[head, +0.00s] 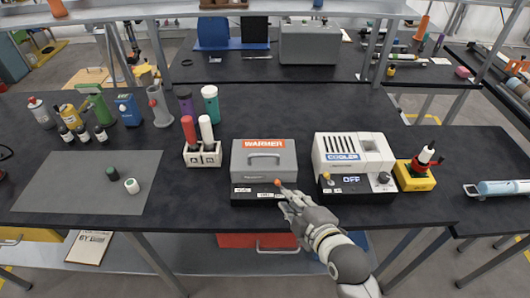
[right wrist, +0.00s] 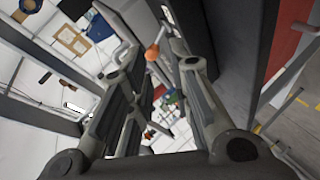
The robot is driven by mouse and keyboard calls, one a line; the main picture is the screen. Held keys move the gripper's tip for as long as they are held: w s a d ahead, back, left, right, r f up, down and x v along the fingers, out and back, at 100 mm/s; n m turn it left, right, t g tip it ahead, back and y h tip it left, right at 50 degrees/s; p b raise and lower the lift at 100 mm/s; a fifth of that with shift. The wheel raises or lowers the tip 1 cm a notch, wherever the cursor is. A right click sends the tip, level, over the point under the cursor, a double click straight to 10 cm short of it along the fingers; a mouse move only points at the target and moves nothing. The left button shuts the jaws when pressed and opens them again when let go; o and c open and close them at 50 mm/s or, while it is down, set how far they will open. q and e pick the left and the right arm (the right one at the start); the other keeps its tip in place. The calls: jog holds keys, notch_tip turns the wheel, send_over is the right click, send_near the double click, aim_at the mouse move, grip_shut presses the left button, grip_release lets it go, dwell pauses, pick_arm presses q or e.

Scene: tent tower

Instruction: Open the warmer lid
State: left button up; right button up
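The warmer (head: 236,163) stands mid-table, a grey box with an orange WARMER label and a grey handle (head: 264,156) on its lid. The lid is down. Its black base (head: 243,196) has small labels and an orange ball knob (head: 277,183) at the front right. My right gripper (head: 285,200) is just in front of the base, by the knob. In the right wrist view its fingers (right wrist: 156,85) are apart, with nothing held between them. The orange knob (right wrist: 152,53) on its thin lever shows beyond the fingertips; contact cannot be told. My left gripper is not in view.
The white cooler (head: 340,170) stands close on the right, with a yellow block (head: 415,178) beyond it. A white holder with red and white bottles (head: 203,158) is on the left. A grey mat (head: 70,185) with two small jars lies farther left. The table behind the warmer is clear.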

aim_at(264, 156)
jog(key=w+a+r+n, duration=0.1)
jog(key=w+a, duration=0.1)
jog(key=w, duration=0.2)
jog(key=w+a+n+t+p, duration=0.1)
jog(key=w+a, duration=0.1)
jog(key=w, duration=0.3)
jog(key=w+a+r+n+t+y, duration=0.1)
jog(key=w+a+n, duration=0.1)
jog(key=w+a, duration=0.1)
jog(key=shift+w+a+r+p, duration=0.1)
jog(key=shift+w+r+p, duration=0.1)
jog(key=shift+w, duration=0.25)
jog(key=shift+w+r+p, duration=0.1)
jog(key=shift+w+p, duration=0.1)
jog(key=shift+w, duration=0.2)
grip_shut()
